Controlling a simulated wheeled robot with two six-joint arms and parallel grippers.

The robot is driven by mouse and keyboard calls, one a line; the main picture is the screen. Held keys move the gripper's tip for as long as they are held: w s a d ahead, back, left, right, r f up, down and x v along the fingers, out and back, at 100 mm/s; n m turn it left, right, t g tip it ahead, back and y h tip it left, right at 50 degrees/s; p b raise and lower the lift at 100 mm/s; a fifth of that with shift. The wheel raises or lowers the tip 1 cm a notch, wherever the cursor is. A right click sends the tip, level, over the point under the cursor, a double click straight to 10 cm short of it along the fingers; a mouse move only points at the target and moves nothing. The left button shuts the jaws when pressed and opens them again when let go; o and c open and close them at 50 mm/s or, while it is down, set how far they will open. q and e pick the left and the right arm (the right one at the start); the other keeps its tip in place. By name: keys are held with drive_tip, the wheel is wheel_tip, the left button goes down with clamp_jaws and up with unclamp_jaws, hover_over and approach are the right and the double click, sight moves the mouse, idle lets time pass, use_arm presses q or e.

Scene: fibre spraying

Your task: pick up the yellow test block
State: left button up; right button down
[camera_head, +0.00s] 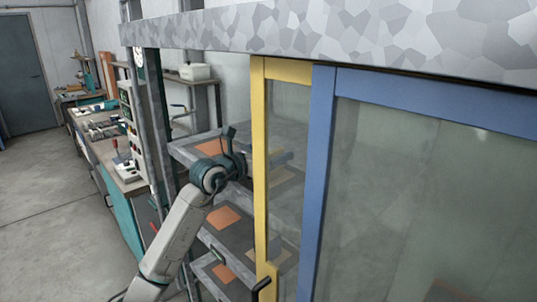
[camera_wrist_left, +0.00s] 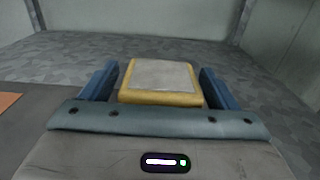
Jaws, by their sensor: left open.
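The yellow test block (camera_wrist_left: 160,98), with a grey top face, lies between the two blue fingers of my left gripper (camera_wrist_left: 159,70) in the left wrist view. The fingers are open, one on each side of the block, with a narrow gap on the left and right. In the head view my left arm reaches into the cabinet, and the left gripper (camera_head: 282,158) shows faintly behind the glass, partly hidden by the yellow door frame. I cannot make out the block in the head view. My right gripper is not in view.
The yellow-framed door (camera_head: 259,160) and blue-framed door (camera_head: 318,180) stand just right of my left arm. Grey shelves with orange patches (camera_head: 223,216) lie inside the cabinet. A workbench (camera_head: 108,150) with tools stands to the left. The floor (camera_head: 50,230) at left is clear.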

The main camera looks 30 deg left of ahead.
use_arm(q)
drive_tip(key=shift+w+d, duration=0.2)
drive_tip(key=shift+w, duration=0.2)
drive_tip(key=shift+s+a, duration=0.1)
drive_tip(key=shift+c, duration=1.1)
drive_tip(key=c, duration=1.2)
drive_tip(key=shift+r, duration=0.1)
